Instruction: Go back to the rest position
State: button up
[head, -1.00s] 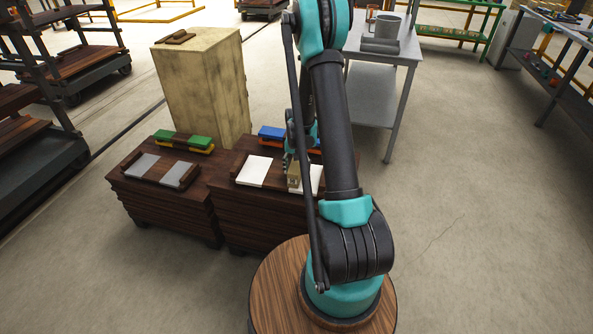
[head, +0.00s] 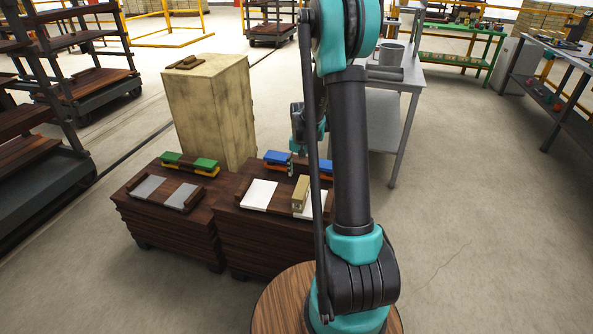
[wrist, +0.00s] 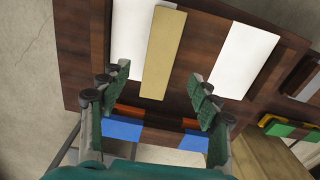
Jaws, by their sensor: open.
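My gripper (wrist: 155,90) is open and empty in the wrist view, with its two green-padded fingers spread apart. In the head view, my gripper is partly hidden behind my arm and stands above the blue blocks (head: 277,157) of the right stack. A tan brick (wrist: 163,52) lies on the right white plate, beyond the fingertips and apart from them. The brick also shows in the head view (head: 300,194), partly hidden by my arm.
The right dark wooden stack (head: 245,235) carries two white plates, the left one (head: 258,194) bare. The left stack (head: 165,225) holds grey plates and green blocks (head: 205,163). A tall pale cabinet (head: 205,115) stands behind.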

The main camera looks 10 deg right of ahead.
jog(key=s+a+r+n+t, duration=0.1)
jog(key=s+r, duration=0.3)
jog(key=s, duration=0.3)
jog(key=s+a+r+n+t, duration=0.1)
jog(key=s+r+n, duration=0.15)
jog(key=s, duration=0.45)
jog(key=s+a+n+t, duration=0.1)
jog(key=s+n+t, duration=0.1)
jog(key=s, duration=1)
jog(key=shift+s+a, duration=0.15)
jog(key=shift+s, duration=0.2)
